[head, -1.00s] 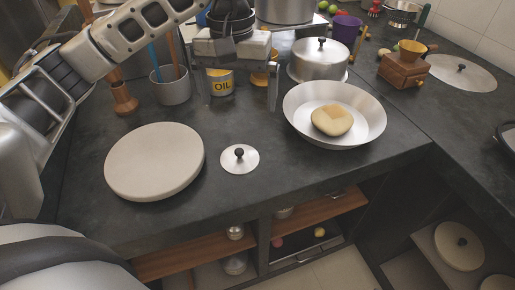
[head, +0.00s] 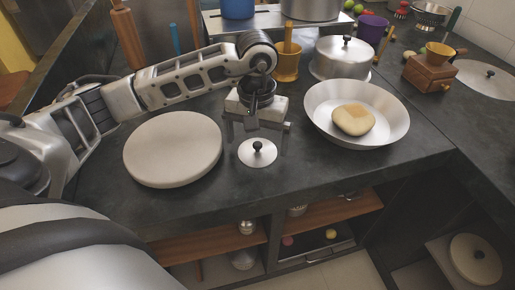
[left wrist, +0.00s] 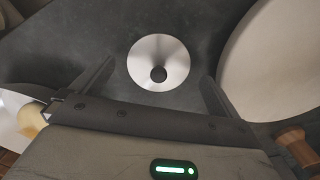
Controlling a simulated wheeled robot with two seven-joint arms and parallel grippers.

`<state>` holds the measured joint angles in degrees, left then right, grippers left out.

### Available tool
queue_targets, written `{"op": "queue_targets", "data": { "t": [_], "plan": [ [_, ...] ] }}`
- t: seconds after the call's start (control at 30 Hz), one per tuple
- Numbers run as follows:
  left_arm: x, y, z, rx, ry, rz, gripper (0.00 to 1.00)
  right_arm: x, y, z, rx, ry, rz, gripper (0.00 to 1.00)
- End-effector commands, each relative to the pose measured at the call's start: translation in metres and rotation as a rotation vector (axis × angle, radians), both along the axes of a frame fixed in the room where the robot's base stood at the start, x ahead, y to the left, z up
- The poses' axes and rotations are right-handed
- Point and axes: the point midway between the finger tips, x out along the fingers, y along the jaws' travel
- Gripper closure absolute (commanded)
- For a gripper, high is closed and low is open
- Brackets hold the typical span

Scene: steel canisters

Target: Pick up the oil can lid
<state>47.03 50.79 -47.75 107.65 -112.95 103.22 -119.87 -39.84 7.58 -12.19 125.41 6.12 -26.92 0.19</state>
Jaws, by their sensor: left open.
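The oil can lid (head: 257,160), a small shiny silver disc with a dark round knob, lies flat on the dark counter. It also shows in the left wrist view (left wrist: 158,50). My left gripper (head: 257,149) is open and empty above the lid. In the left wrist view, the two dark fingers of the gripper (left wrist: 157,72) spread on either side of the lid, with the knob between them. The yellow-labelled oil can is hidden now, apparently behind my left arm. My right gripper is not in view.
A pale round board (head: 172,150) lies left of the lid. A wide metal pan (head: 390,125) with a bread loaf (head: 353,120) stands to the right. A lidded steel pot (head: 342,62) and a yellow mortar (head: 287,66) stand behind. The counter's front edge is close.

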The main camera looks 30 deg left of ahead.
Motion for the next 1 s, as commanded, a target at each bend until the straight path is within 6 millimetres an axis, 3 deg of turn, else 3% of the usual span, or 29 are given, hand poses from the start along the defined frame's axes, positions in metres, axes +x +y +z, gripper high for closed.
{"op": "queue_targets", "data": {
  "t": [0.13, 0.37, 0.4, 0.53, 0.57, 1.0],
  "plan": [
    [0.000, 0.000, -0.015, 0.000, 0.001, 0.000, 0.00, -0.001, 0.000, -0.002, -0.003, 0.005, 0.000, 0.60],
    [0.000, 0.000, -0.018, -0.001, -0.001, -0.001, 0.00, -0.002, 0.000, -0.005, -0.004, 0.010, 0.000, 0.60],
    [0.000, 0.000, -0.018, -0.001, -0.001, -0.001, 0.03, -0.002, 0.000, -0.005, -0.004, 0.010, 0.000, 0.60],
    [0.000, 0.000, -0.017, -0.001, -0.001, -0.001, 0.39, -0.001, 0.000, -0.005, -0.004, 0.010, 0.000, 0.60],
    [0.000, 0.000, -0.017, -0.001, -0.001, -0.001, 0.42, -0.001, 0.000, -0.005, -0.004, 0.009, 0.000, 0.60],
    [0.001, 0.000, -0.009, -0.001, -0.004, -0.001, 0.43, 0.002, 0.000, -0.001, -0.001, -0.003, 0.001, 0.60]
  ]
}}
